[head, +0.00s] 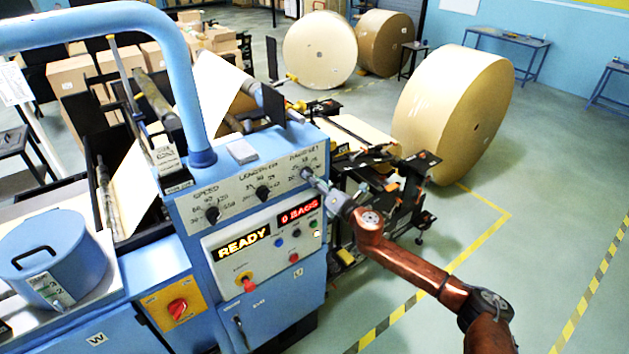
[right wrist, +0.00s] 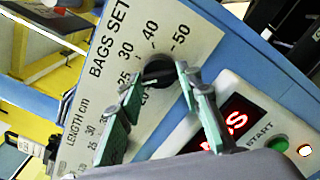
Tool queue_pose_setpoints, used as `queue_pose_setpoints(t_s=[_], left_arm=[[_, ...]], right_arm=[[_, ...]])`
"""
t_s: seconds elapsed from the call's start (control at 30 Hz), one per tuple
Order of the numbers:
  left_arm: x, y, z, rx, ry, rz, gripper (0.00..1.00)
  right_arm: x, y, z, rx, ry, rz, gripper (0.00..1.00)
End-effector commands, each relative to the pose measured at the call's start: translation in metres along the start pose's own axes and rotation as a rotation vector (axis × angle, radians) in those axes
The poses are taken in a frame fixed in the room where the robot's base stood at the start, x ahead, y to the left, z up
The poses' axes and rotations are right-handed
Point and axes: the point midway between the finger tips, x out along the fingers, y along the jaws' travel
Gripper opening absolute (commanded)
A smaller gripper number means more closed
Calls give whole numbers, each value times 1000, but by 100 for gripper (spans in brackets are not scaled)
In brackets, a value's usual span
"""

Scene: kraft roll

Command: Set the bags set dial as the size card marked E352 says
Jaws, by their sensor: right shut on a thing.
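The bags set dial (right wrist: 158,72) is a round black knob on the light scale plate, at the top right of the blue control panel. Its scale shows 25, 30, 40 and 50 in the right wrist view; I cannot tell where its pointer stands. My right gripper (head: 314,180) reaches the panel from the right. In the right wrist view its green-grey fingers (right wrist: 160,80) are shut on the dial, one on each side. I cannot make out a card marked E352; the small cards in the head view are too small to read. My left gripper is not in view.
The speed dial (head: 212,214) and length dial (head: 263,192) sit to the left. Below, displays read READY (head: 243,243) and 0 BAGS (head: 298,213), with several buttons and a red-yellow switch (head: 247,283). A large kraft roll (head: 450,115) stands behind my right arm.

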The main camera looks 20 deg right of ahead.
Motion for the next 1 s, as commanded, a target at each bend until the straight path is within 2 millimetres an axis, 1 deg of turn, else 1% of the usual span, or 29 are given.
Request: queue_pose_setpoints(t_s=[0.07, 0.1, 0.33, 0.6, 0.7, 0.77, 0.87, 1.0], left_arm=[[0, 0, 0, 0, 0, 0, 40], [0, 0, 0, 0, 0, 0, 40], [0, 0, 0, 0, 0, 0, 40], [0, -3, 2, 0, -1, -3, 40], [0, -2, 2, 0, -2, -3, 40], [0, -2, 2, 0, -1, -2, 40], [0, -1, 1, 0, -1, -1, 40], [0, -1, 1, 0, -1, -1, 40]], right_arm=[[0, -1, -2, 1, 2, -1, 8], [0, -1, -2, 1, 2, -1, 34], [0, -1, -1, 1, 1, -1, 49], [-1, 0, 0, 1, 0, -1, 50], [-6, -1, 0, 0, 0, -1, 50], [-13, -2, 0, 0, 1, -2, 50], [-30, -2, -1, -1, 2, -3, 50], [-61, -2, -1, 1, 2, -4, 50]])
